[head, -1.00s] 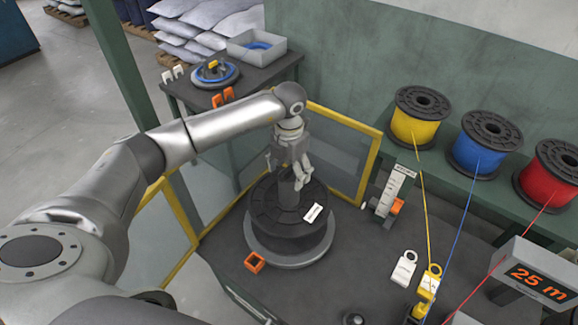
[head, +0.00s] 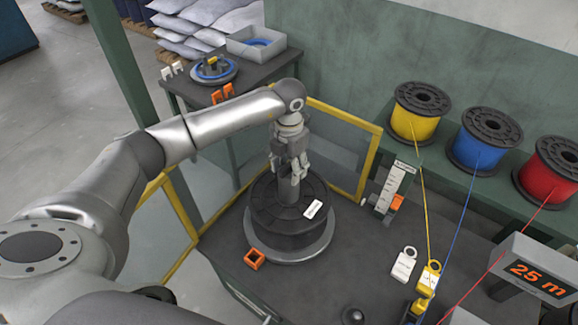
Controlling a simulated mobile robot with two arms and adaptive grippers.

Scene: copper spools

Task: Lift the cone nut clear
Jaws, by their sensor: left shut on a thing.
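A black cable spool (head: 272,205) lies flat on a round grey turntable (head: 290,256), with a white label on its top. A grey upright piece (head: 289,188) stands at the spool's centre, below and between my fingers. The cone nut is small and grey there, and I cannot clearly tell it from the spindle. My left gripper (head: 291,168) points straight down over the spool's centre and is shut on the cone nut. Its fingers hide part of the nut. My right gripper is not in view.
An orange square clip (head: 254,258) lies by the turntable's front left edge. Yellow-framed guard panels (head: 345,118) stand behind. Yellow (head: 415,112), blue (head: 484,142) and red (head: 548,172) wire spools sit at the right, their wires running forward. A display (head: 538,280) reads 25 m.

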